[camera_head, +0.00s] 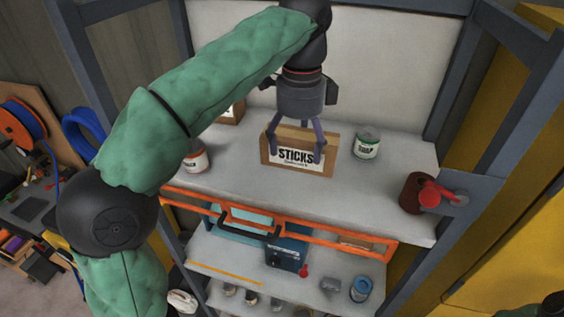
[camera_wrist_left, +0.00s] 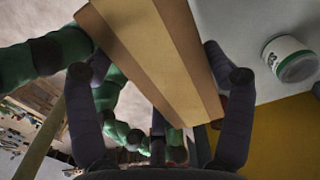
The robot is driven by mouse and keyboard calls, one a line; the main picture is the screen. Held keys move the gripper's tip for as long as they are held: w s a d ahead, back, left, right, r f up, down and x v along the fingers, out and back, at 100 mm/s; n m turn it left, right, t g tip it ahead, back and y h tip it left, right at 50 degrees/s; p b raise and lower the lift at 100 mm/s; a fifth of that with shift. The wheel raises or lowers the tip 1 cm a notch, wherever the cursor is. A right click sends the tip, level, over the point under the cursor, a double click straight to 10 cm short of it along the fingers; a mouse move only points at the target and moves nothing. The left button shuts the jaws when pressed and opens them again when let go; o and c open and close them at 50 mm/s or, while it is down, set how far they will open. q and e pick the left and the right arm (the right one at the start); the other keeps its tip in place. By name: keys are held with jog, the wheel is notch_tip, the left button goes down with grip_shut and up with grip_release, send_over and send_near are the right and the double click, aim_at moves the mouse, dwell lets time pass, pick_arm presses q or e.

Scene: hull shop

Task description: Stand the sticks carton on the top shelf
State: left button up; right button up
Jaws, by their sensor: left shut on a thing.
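The sticks carton (camera_head: 297,170) is a brown box with a white "STICKS" label, upright at the middle of the top shelf (camera_head: 240,180). My left gripper (camera_head: 297,147) comes down from above and is shut on the carton, one finger toward each end. In the left wrist view the carton (camera_wrist_left: 150,50) fills the space between the fingers of my left gripper (camera_wrist_left: 160,75). Its base is at or just above the shelf surface; I cannot tell whether it touches. My right gripper is not in view.
A white-and-green can (camera_head: 367,143) stands right of the carton, apart from it. A white-and-orange can (camera_head: 195,157) and another box (camera_head: 232,113) stand to the left. A dark red can (camera_head: 412,193) is at the right end. An orange rail (camera_head: 340,240) runs below the shelf front.

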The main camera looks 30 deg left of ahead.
aim_at(284, 153)
pick_arm(q)
jog(key=a+f, duration=0.2)
jog(key=f, duration=0.1)
jog(key=shift+s+a+f, duration=0.2)
jog(key=shift+s+a, duration=0.1)
jog(key=shift+a, duration=0.1)
jog(key=shift+w+a+f, duration=0.25)
jog(key=shift+a+f, duration=0.1)
jog(key=shift+f, duration=0.1)
jog(key=f, duration=0.2)
jog(key=f+p, duration=0.1)
jog(key=shift+s+a+f, duration=0.1)
jog(key=shift+a+f, duration=0.15)
jog(key=shift+f, duration=0.15)
jog(key=o, duration=1.2)
jog(key=shift+o, duration=0.2)
notch_tip(284, 153, up, 12)
jog(key=shift+r, duration=0.1)
